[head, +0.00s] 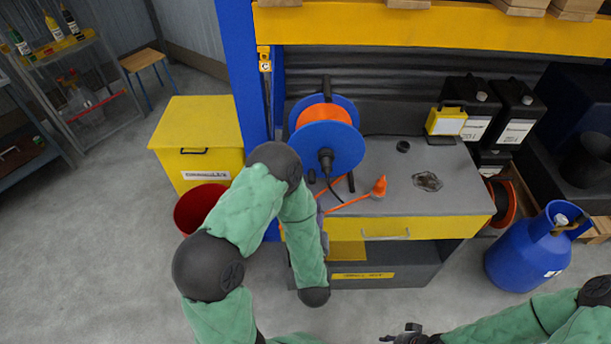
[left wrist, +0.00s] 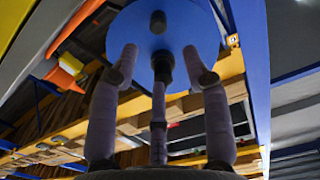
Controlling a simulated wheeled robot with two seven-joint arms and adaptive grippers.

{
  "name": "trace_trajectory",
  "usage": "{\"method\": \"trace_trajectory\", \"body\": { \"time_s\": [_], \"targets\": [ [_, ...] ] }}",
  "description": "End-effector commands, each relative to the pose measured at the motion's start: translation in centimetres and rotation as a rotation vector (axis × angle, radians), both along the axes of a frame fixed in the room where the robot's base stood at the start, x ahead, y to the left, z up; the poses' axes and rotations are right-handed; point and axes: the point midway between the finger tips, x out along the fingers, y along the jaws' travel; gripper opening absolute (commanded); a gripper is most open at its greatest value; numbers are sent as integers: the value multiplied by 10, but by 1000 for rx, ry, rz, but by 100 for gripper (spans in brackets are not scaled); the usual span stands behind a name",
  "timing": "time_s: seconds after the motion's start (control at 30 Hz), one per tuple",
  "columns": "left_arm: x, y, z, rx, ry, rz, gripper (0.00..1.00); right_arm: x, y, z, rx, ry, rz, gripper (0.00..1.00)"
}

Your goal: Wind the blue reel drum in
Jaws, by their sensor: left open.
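The blue reel drum (head: 334,148) stands on the grey bench top, with orange line wound between its blue discs. A dark hub and crank grip (head: 326,160) are on its front face. In the left wrist view the blue disc (left wrist: 180,30) fills the top middle, with the dark crank grip (left wrist: 162,66) below its hub. My left gripper (left wrist: 160,62) is open, its purple-grey fingers spread on either side of the crank grip; contact cannot be told. In the head view my forearm mostly hides it. My right gripper (head: 405,336) is partly cut off at the bottom edge.
An orange line runs across the bench (head: 440,200) to an orange end piece (head: 378,188). Black canisters (head: 470,105) and a yellow box (head: 446,122) stand behind right. A blue gas bottle (head: 520,262), red bucket (head: 196,208) and yellow bin (head: 198,125) flank the bench.

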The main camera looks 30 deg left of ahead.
Motion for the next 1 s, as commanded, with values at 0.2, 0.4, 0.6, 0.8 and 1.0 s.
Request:
{"method": "trace_trajectory", "body": {
  "time_s": [0.2, 0.4, 0.6, 0.8, 1.0],
  "targets": [
    [25, 17, -1, 0, -4, 4, 47, 0, 0, -7, 0, 0, -1, 40],
    [55, 36, -2, 1, -1, 3, 47, 0, 0, -14, 0, 0, 0, 40],
    [78, 50, -1, 2, -1, 2, 47, 0, 0, -19, 0, 0, 0, 40],
    [88, 56, -1, 1, 0, 1, 47, 0, 0, -21, 0, 0, 0, 40],
    [89, 56, -1, 2, 1, 0, 47, 0, 0, -21, 0, 0, 0, 40]
  ]
}}
